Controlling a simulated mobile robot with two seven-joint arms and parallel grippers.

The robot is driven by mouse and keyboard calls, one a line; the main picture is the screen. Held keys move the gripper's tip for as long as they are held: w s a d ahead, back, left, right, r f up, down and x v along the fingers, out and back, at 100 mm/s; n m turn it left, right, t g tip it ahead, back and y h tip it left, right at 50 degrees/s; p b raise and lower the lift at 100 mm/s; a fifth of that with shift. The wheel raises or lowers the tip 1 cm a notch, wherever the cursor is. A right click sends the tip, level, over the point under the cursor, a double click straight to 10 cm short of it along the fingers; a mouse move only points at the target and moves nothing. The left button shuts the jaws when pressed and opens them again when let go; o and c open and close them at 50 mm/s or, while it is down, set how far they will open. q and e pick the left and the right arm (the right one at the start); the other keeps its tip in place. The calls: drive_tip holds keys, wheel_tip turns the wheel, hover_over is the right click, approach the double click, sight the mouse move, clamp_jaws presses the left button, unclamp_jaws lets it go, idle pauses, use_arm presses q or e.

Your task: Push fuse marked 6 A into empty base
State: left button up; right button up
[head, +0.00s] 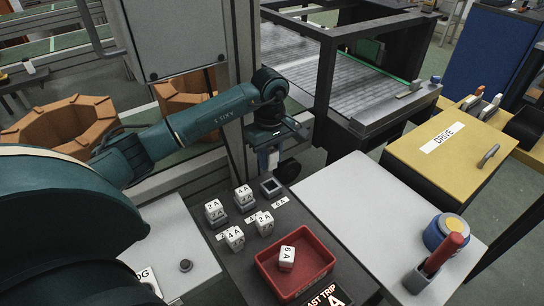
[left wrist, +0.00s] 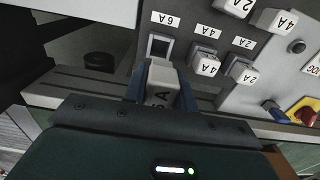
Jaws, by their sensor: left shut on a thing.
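My left gripper (head: 269,168) is shut on a white fuse (left wrist: 161,77), which shows between its blue fingers in the left wrist view. The fuse's mark is partly hidden; it ends in A and looks like 6 A. The empty base (head: 271,187) is a dark square socket on the grey panel, and it also shows in the left wrist view (left wrist: 159,47) beside a 6 A label (left wrist: 160,18). The held fuse appears close to the base but apart from it. My right gripper is not in view.
Several white fuses marked 2 A and 4 A, such as this one (head: 243,193), stand left of the empty base. A red tray (head: 265,272) holds a loose fuse (head: 287,257). A blue-and-yellow round object (head: 436,238) and a red-handled object (head: 446,252) stand on the light worktop (head: 355,205).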

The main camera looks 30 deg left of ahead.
sight(271, 170)
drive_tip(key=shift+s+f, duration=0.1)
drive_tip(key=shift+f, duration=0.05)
use_arm(q)
drive_tip(key=shift+f+b, duration=0.15)
drive_tip(key=shift+b, duration=0.2)
drive_tip(key=shift+f+b, duration=0.3)
drive_tip(key=shift+f, duration=0.05)
wheel_tip(271, 170, down, 4)
drive_tip(key=b, duration=0.3)
drive_tip(key=shift+r, duration=0.1)
drive_tip(key=shift+f+b, duration=0.4)
drive_tip(key=shift+f, duration=0.1)
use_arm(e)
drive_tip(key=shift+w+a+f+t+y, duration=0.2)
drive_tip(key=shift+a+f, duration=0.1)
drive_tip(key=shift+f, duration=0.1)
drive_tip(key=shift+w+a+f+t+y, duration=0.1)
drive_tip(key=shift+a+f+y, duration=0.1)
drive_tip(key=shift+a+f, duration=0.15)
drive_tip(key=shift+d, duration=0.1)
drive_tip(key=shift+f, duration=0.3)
use_arm(q)
drive_tip(key=shift+f+b, duration=0.1)
drive_tip(key=shift+b, duration=0.25)
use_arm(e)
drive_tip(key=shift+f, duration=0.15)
